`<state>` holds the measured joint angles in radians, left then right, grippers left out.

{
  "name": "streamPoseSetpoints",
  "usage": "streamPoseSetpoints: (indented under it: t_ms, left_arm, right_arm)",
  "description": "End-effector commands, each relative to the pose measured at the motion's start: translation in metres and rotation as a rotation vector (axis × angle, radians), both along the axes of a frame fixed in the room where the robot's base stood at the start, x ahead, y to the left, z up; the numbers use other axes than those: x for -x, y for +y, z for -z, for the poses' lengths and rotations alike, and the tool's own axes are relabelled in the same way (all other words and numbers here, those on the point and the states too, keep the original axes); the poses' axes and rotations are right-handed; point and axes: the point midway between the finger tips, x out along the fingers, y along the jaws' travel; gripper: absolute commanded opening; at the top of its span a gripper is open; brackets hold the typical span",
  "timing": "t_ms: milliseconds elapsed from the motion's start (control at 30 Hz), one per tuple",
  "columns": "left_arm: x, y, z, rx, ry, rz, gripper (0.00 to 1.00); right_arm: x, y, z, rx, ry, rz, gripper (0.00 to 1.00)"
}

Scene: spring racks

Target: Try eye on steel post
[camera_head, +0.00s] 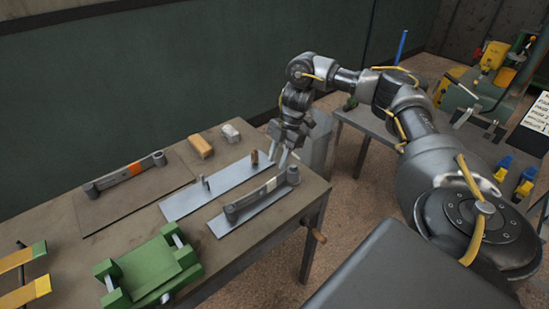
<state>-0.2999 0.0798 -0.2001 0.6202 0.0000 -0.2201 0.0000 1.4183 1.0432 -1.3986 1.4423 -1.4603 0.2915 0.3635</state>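A pale steel plate (225,184) lies on the workbench, with a thin steel post (206,184) near its left end and a thicker brownish post (255,158) near its right end. Nothing sits over either post. A dark link with a white band (266,187) and an eye at each end lies on a second plate in front; its right eye (293,175) is close to my gripper. A dark link with an orange band (130,172) lies on a brown mat. My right gripper (279,157) points down, fingers apart, above the bench's right end, seemingly empty. My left gripper is out of view.
A green fixture (148,268) stands at the front of the bench. A yellow block (200,146) and a pale block (230,133) lie at the back. Yellow-and-green pieces (25,292) are at the left. Another bench with machinery (490,75) stands at the right.

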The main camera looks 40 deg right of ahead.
Motion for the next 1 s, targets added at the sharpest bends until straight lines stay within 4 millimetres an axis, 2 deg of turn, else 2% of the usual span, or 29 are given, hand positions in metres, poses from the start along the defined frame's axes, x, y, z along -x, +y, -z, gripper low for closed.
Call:
streamPoseSetpoints:
  t_ms: [133, 900, 1000]
  left_arm:
    - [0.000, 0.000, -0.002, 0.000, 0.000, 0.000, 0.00]
    - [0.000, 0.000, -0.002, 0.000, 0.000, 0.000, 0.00]
    - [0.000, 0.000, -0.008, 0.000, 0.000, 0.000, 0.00]
  right_arm:
    - [0.000, -0.004, -0.009, 0.001, -0.001, 0.000, 0.32]
    - [0.000, -0.004, -0.010, 0.000, 0.000, 0.001, 0.32]
    - [0.000, -0.004, -0.016, 0.000, 0.000, 0.000, 0.32]
